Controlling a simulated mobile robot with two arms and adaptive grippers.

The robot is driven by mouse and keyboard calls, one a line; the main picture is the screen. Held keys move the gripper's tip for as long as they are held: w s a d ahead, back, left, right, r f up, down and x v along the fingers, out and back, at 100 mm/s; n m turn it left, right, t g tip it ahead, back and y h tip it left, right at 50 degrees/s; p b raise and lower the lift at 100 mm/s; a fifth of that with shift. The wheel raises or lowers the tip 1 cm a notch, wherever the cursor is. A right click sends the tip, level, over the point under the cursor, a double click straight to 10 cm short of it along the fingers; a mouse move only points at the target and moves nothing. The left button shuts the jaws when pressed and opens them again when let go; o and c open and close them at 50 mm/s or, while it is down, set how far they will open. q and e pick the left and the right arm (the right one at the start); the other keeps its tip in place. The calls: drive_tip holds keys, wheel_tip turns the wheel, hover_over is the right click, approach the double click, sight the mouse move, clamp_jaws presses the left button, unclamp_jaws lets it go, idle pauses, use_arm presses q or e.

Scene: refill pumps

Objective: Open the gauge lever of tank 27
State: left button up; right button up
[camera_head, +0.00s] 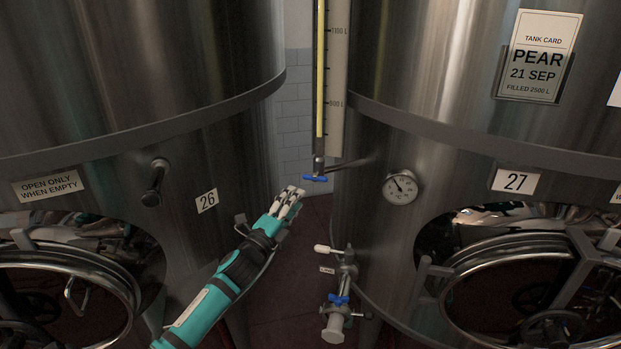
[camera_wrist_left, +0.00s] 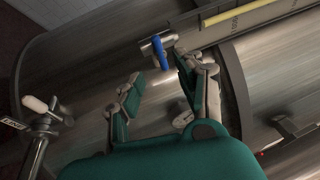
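Tank 27 (camera_head: 460,120) is the large steel tank at right, with a "27" label (camera_head: 515,181). Its gauge is a tall yellow tube on a scale (camera_head: 336,80). A small blue lever (camera_head: 315,178) sits crosswise at the tube's foot. The lever also shows in the left wrist view (camera_wrist_left: 160,54), just beyond the fingertips. My left gripper (camera_head: 291,194) is just left of and below the lever in the head view, apart from it. In the wrist view its two fingers (camera_wrist_left: 158,86) are spread with nothing between them. My right gripper is not in view.
Tank 26 (camera_head: 120,70) stands at left. Below the gauge, a valve with a white handle (camera_head: 322,249) and another blue lever (camera_head: 338,299) juts from tank 27. A round dial (camera_head: 400,187) is right of the gauge. The gap between the tanks is narrow.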

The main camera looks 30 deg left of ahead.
sight(315, 178)
use_arm(q)
drive_tip(key=p+x, duration=0.1)
drive_tip(key=x, duration=0.7)
drive_tip(key=shift+w+p, duration=0.2)
drive_tip(key=shift+p, duration=0.1)
clamp_jaws()
drive_tip(key=shift+f, duration=0.1)
